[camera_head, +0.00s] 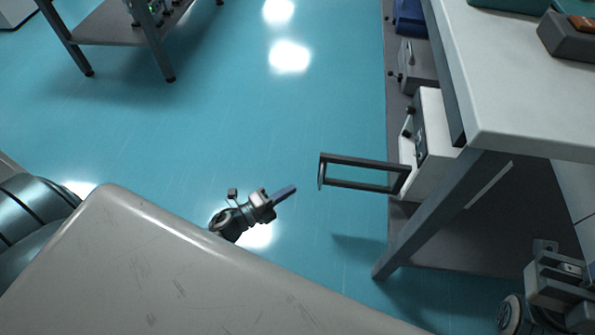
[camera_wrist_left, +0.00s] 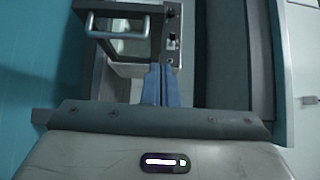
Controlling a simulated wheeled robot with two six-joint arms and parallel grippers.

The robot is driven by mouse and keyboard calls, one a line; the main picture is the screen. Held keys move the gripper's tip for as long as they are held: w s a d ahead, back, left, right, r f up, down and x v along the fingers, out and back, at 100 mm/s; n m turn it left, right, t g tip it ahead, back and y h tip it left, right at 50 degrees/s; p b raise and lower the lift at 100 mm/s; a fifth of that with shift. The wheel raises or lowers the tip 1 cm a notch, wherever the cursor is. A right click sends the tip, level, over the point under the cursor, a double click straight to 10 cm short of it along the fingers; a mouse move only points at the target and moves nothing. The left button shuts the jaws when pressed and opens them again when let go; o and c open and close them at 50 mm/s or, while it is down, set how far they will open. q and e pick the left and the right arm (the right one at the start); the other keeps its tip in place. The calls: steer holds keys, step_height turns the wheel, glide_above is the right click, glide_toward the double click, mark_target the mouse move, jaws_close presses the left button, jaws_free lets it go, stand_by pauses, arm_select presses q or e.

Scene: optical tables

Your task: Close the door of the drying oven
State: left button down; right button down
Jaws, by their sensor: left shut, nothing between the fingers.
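The drying oven (camera_head: 431,130) is a white box on the lower shelf of the right-hand table. Its door (camera_head: 362,159) stands wide open, a dark frame with a window, sticking out leftward past the shelf edge. My left gripper (camera_head: 294,188) is shut and empty, over the floor to the left of the door and apart from it. In the left wrist view, the shut blue-grey fingers (camera_wrist_left: 161,70) point toward the oven, and the door's bar handle (camera_wrist_left: 117,34) shows at upper left. My right wrist (camera_head: 560,285) shows at lower right; its fingertips cannot be made out.
The table's grey leg (camera_head: 440,215) and pale top (camera_head: 520,75) stand close around the oven. Another grey device (camera_head: 417,65) and a blue one (camera_head: 409,17) sit farther back on the shelf. Open blue floor (camera_head: 250,120) lies left of the door.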

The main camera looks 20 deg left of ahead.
arm_select(q)
glide_toward(325, 158)
steer(key=w+d, duration=0.1)
steer(key=d, duration=0.3)
steer(key=w, duration=0.1)
steer(key=w+b, duration=0.1)
steer(key=w, duration=0.1)
steer(key=shift+w+a+f, duration=0.15)
steer(key=shift+w+a, duration=0.05)
steer(key=shift+a, duration=0.2)
steer(key=shift+w+a, duration=0.1)
steer(key=shift+w, duration=0.25)
steer(key=shift+w, duration=0.1)
